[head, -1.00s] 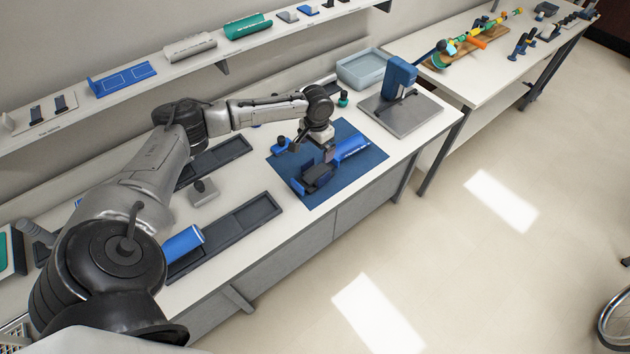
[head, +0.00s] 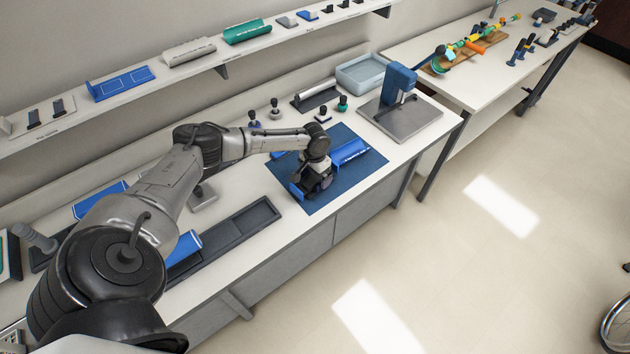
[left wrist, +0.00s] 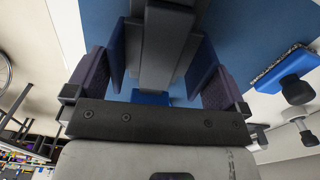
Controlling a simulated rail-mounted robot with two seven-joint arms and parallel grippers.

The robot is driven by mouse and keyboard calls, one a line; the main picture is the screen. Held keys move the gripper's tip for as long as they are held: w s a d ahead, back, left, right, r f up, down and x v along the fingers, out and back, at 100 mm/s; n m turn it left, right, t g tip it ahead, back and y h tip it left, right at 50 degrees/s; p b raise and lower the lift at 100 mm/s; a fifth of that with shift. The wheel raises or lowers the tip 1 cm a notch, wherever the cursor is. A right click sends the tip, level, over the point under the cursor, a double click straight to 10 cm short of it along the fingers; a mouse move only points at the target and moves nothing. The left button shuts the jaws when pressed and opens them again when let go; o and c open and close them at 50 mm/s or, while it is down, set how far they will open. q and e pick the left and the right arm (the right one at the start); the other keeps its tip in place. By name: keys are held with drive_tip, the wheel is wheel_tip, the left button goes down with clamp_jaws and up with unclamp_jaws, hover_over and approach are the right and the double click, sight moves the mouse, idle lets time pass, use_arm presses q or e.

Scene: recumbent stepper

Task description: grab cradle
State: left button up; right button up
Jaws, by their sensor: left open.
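A blue, half-round piece (head: 350,152), which may be the cradle or part of it, lies on the dark blue mat (head: 372,164). A dark part with blue ends sits at its near-left end, mostly hidden by my left gripper (head: 316,188). In the left wrist view, my left gripper's two dark purple fingers (left wrist: 153,75) stand apart, open, one on each side of a dark grey bar (left wrist: 160,45). A small blue piece (left wrist: 150,97) shows at the bar's near end. I cannot tell whether the fingers touch the bar. My right gripper is not in view.
A dark long tray (head: 235,232) lies left of the mat. Small knobbed tools (head: 275,108) stand behind the mat. A blue press on a grey plate (head: 410,118) and a pale blue bin (head: 365,70) are to the right. A shelf (head: 200,72) runs along the wall above.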

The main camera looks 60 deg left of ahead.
use_arm(q)
drive_tip(key=shift+f, duration=0.95)
drive_tip(key=shift+c, duration=0.3)
drive_tip(key=c, duration=0.7)
